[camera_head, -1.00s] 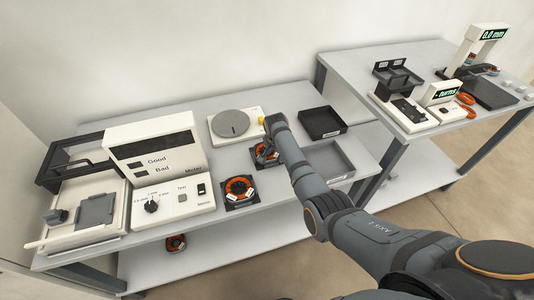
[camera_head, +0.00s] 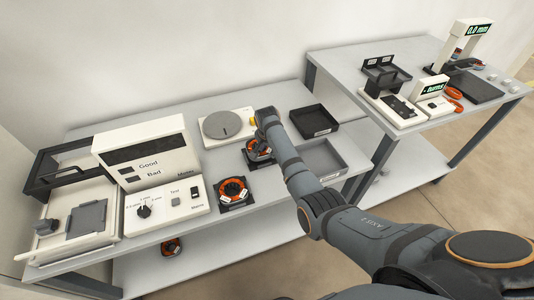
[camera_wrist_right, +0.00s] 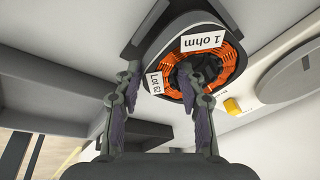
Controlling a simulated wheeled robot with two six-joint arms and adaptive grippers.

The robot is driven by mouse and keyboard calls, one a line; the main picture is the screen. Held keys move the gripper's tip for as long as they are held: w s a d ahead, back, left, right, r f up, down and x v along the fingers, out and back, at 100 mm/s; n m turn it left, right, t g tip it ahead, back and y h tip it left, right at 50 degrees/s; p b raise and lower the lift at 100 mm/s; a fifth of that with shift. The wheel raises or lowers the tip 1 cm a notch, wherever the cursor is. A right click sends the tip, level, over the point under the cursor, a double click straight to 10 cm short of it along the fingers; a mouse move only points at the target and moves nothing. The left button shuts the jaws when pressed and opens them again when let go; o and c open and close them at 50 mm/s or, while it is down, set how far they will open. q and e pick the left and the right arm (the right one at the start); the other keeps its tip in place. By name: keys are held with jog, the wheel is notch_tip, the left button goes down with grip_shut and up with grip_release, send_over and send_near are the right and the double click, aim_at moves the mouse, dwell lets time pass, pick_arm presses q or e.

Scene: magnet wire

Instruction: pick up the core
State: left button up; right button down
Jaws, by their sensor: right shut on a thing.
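An orange wire-wound core (camera_wrist_right: 232,62) with a dark middle and white labels reading "1 ohm" and "Lot 62" fills the upper middle of the right wrist view. My right gripper (camera_wrist_right: 162,82) is shut on its near side, a finger at each side of the "Lot 62" label. In the head view the right gripper (camera_head: 262,138) comes down over this core, hiding much of it. A dark base shows around the core; I cannot tell whether the two are apart. A second orange core (camera_head: 232,190) sits on a black base left of the gripper. The left gripper is not in view.
A white device with a round grey disc (camera_head: 222,125) stands behind the gripper. A black tray (camera_head: 314,122) and a grey tray (camera_head: 322,160) lie to the right. The white meter (camera_head: 150,165) stands left. Another core (camera_head: 172,247) is on the lower shelf.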

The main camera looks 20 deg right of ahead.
jog(key=s+d+r, duration=0.4)
jog(key=s+r, duration=0.6)
jog(key=s, duration=0.3)
jog(key=shift+s+r, duration=0.2)
jog(key=shift+r, duration=0.15)
jog(key=shift+w, duration=0.1)
